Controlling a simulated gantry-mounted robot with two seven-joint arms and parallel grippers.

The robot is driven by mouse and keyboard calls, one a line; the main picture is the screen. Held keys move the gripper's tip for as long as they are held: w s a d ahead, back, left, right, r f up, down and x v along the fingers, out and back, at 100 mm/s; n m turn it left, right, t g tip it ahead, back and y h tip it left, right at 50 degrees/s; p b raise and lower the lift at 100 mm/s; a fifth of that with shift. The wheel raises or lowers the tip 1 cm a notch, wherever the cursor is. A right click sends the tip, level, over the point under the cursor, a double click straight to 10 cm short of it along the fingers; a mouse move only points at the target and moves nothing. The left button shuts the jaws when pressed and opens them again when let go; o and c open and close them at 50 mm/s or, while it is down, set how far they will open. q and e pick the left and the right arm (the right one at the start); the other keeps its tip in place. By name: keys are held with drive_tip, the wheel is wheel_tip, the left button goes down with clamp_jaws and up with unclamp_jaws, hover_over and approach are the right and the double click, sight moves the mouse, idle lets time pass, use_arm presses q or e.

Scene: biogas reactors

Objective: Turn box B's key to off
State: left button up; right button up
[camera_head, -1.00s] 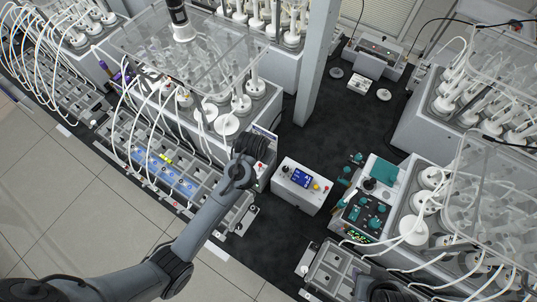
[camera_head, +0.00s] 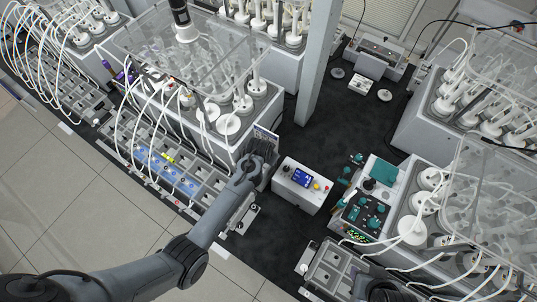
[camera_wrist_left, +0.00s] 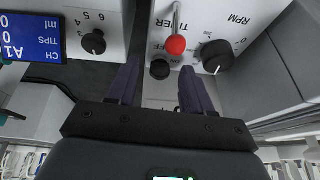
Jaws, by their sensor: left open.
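My left gripper (camera_wrist_left: 160,88) is open in the left wrist view, with its two dark fingers apart and nothing held between them. A white panel beyond the fingertips carries a red-ball lever (camera_wrist_left: 175,44), a small black knob (camera_wrist_left: 160,69) and a black RPM knob (camera_wrist_left: 216,56). The word OFF shows beside the lever, partly cut. I see no letter B and cannot make out which control is the key. In the head view my left arm's wrist end is beside the white display box (camera_head: 302,186), to its left; the fingertips are hidden there.
The display box's blue screen (camera_wrist_left: 29,38) and dial (camera_wrist_left: 93,42) are left in the wrist view. A reactor tank (camera_head: 190,85) with hoses stands behind my arm. A grey post (camera_head: 318,65) rises behind the display box. A teal-topped unit (camera_head: 367,212) stands to its right.

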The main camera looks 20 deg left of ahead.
use_arm(q)
clamp_jaws()
